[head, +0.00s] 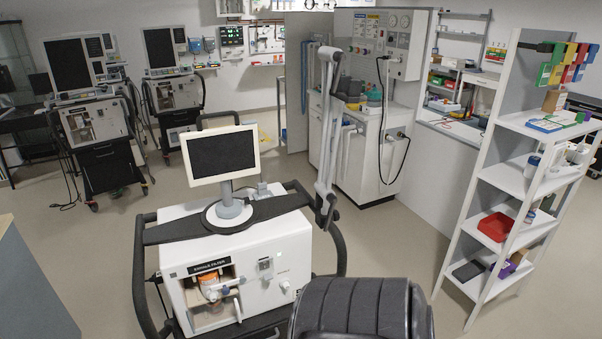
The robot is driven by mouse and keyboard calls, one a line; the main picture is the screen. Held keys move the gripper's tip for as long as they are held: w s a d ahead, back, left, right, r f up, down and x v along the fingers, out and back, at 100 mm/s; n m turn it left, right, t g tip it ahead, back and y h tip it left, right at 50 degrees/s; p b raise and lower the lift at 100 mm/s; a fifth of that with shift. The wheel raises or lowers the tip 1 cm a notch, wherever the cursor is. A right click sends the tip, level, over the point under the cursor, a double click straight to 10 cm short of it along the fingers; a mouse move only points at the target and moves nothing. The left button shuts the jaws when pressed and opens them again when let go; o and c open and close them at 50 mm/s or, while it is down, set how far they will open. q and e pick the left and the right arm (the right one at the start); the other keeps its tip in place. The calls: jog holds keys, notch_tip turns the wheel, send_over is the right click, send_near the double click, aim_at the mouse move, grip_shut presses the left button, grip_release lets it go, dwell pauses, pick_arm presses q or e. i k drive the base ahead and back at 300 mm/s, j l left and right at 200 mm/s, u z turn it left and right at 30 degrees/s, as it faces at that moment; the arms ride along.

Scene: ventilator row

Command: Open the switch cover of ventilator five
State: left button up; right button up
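A white ventilator (255,247) on a dark cart stands close in front of me, with a screen (224,155) on top. I cannot read a number on it, so I cannot tell whether it is ventilator five. Its front has an open filter recess (212,292) at the left. A small switch panel (265,268) sits right of the recess, with a round knob (285,287) below and to its right. The panel is too small to tell whether a cover is shut over the switch. Neither of my grippers is in view.
Dark rails (140,275) flank the ventilator, and a jointed grey arm (327,150) rises at its right. A dark ribbed shape (350,308) blocks the bottom middle. More ventilators (95,125) stand back left. A white shelf rack (505,190) stands right. Floor is clear between.

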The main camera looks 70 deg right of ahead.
aim_at(268, 277)
jog(key=z, duration=1.8)
